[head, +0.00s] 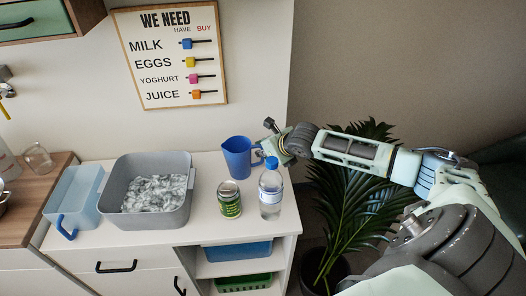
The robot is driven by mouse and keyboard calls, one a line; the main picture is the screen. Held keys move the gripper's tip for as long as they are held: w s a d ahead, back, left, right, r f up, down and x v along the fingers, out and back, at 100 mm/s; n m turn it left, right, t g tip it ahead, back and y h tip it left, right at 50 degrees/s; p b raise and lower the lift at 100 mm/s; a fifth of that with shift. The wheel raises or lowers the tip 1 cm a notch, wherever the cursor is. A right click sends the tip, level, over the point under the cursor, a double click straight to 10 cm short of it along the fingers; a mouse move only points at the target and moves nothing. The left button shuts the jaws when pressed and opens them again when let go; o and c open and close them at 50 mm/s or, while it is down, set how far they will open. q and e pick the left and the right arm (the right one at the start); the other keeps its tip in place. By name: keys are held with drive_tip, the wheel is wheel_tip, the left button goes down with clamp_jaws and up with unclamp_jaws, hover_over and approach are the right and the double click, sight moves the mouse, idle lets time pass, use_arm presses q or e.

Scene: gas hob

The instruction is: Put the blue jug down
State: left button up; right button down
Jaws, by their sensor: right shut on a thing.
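The blue jug (237,159) is upright over the back right part of the white counter (204,213), with its handle side to the right. My right gripper (264,150) reaches in from the right and is shut on the jug at its handle side. The fingertips are small and partly hidden there. I cannot tell whether the jug's base touches the counter or is a little above it. My left gripper is not in view.
A green can (229,200) and a water bottle (270,189) stand in front of the jug. A grey tub (178,215) of ice-like pieces is to its left, then a clear blue container (72,200). A plant (350,205) stands right of the counter.

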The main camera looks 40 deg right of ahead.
drive_tip(key=c, duration=2.3)
unclamp_jaws()
drive_tip(key=shift+f, duration=0.1)
drive_tip(key=o, duration=0.5)
drive_tip(key=shift+r, duration=0.2)
drive_tip(key=b+v, duration=0.1)
drive_tip(key=v, duration=1.1)
drive_tip(key=shift+a+f, duration=0.1)
